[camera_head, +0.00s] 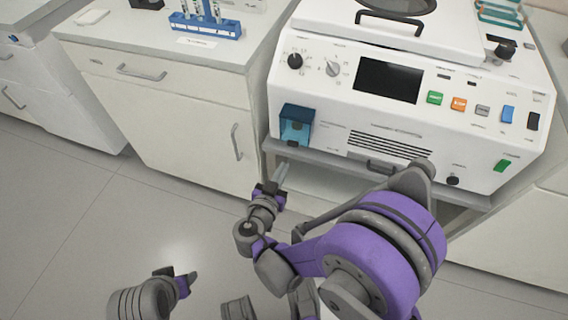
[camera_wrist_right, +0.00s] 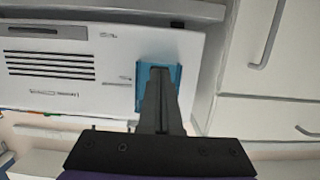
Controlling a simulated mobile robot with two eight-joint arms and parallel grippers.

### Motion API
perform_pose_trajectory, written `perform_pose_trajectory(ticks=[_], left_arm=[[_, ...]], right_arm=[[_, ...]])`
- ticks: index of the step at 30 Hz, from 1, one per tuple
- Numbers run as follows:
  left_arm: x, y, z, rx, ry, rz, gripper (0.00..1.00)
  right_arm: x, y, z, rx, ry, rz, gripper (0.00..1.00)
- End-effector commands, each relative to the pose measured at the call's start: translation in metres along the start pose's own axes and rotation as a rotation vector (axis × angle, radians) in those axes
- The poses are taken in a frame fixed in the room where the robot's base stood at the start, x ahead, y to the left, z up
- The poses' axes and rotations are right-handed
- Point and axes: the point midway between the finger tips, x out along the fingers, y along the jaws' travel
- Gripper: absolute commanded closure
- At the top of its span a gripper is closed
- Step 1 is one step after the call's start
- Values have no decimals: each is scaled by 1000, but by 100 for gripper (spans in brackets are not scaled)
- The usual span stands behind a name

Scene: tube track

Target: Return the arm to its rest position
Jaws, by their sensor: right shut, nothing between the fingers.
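My right arm, purple and grey, reaches in from the lower right in the head view. Its gripper (camera_head: 284,172) points up and away, in front of the white machine (camera_head: 330,95) and below its blue holder (camera_head: 296,124). The right wrist view shows the fingers (camera_wrist_right: 160,72) shut together with nothing between them. In that view they overlap the blue holder (camera_wrist_right: 175,76); I cannot tell the exact gap. Part of my left arm shows at the bottom left of the head view, with a purple and dark end. Its finger state is not clear.
The machine stands on a grey shelf (camera_head: 345,172) with open space beneath. White cabinets (camera_head: 175,110) stand to the left, with a blue tube rack (camera_head: 205,24) on the counter. A drawer unit is at the far left. The grey floor (camera_head: 60,210) in front of the cabinets is clear.

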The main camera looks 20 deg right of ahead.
Motion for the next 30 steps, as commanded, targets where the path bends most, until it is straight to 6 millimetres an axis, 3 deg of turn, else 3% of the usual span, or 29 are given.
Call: perform_pose_trajectory(ticks=[1, 6, 13, 25, 30], left_arm=[[-3, 0, -1, 0, 1, 0, 50], [-7, 0, -2, 0, 2, 0, 50], [-9, 0, -3, 0, 3, 0, 50], [-9, 0, -3, 0, 3, 0, 50], [-9, 0, -3, 0, 3, 0, 50]], right_arm=[[-16, -2, 2, 0, -1, -9, 100], [-52, -2, 12, 0, -1, -8, 100], [-79, -1, 19, 0, 0, -3, 100], [-82, 4, 20, -14, -17, 6, 100], [-63, 36, 23, -138, -179, 56, 100]])
